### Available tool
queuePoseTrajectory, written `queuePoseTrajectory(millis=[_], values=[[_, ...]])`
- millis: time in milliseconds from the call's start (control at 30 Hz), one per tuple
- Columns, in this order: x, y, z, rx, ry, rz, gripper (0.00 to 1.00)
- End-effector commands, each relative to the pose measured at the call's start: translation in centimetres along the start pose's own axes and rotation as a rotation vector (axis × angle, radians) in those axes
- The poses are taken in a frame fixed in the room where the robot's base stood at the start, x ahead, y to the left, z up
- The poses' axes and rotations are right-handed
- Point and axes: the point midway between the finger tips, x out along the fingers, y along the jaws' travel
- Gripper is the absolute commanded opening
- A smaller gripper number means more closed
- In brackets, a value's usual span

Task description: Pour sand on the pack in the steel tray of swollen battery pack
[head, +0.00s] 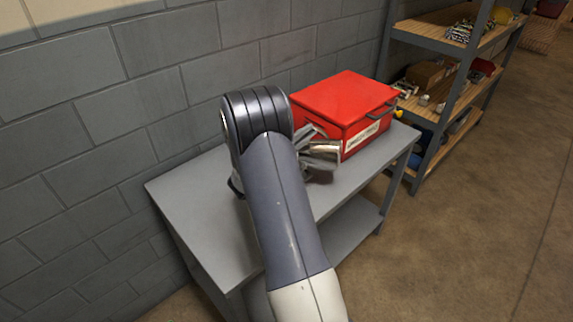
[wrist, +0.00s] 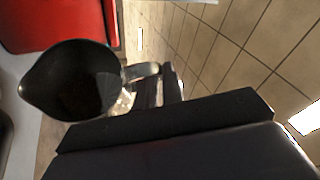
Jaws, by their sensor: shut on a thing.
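My gripper (head: 310,138) is in front of the red box, partly hidden behind my arm. It is shut on the handle of a metal jug (head: 324,152). In the wrist view my gripper (wrist: 172,88) holds that handle, and the jug (wrist: 72,80) shows its open mouth with a pointed lip to the left. The inside is dark, and I cannot tell how much sand is in it. The steel tray and the swollen battery pack are not clearly visible; my arm hides part of the table.
A red lidded box (head: 345,98) with a label and handle stands on the grey table (head: 185,205), close behind the jug. A block wall (head: 150,80) runs along the back. A loaded shelf rack (head: 455,80) stands to the right. The table's left end looks clear.

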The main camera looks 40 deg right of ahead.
Motion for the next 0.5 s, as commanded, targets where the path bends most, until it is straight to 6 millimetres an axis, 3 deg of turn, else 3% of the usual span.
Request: queuePoseTrajectory(millis=[500], values=[[-0.38, -0.17, 0.38, -0.03, -0.003, -0.033, 0.0]])
